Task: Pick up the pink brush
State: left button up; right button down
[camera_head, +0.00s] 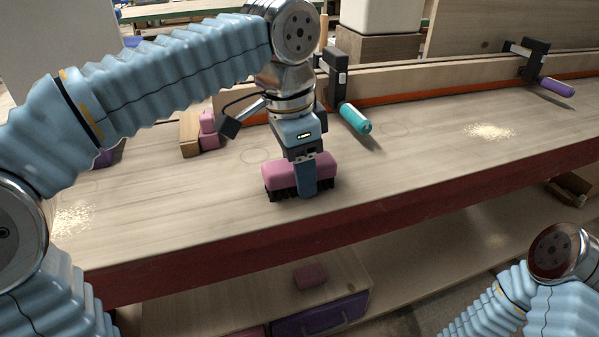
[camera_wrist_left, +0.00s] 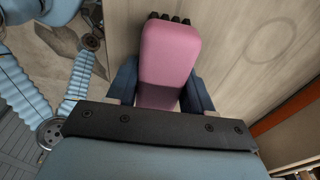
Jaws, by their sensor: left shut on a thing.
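The pink brush (camera_head: 272,175) has a pink block body with dark bristles underneath. It is at the front middle of the workbench in the head view, bristles down. My left gripper (camera_head: 305,178) comes down on it from above and is shut on its body, one finger showing on the near side. In the left wrist view the brush (camera_wrist_left: 170,55) lies between the two dark blue fingers (camera_wrist_left: 160,88), with bristle tips at its far end. Whether the bristles touch the bench is hard to tell. My right gripper is not in view; only part of my right arm shows at lower right.
The wooden workbench (camera_head: 420,160) has a dark red front edge. A teal-handled clamp (camera_head: 355,118) and a purple-handled clamp (camera_head: 557,87) sit at the back rail. Pale shavings (camera_head: 490,131) lie at right. A pink and wooden block (camera_head: 190,133) stands left of the gripper. Bench at right is mostly clear.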

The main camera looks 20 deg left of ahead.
pick_arm(q)
jog(key=shift+r, duration=0.15)
jog(key=shift+r, duration=0.35)
jog(key=r+p, duration=0.1)
jog(key=r, duration=0.2)
jog(key=shift+s, duration=0.2)
jog(key=s+r, duration=0.9)
jog(key=s, duration=0.4)
jog(key=shift+s+d, duration=0.3)
jog(key=shift+d, duration=0.1)
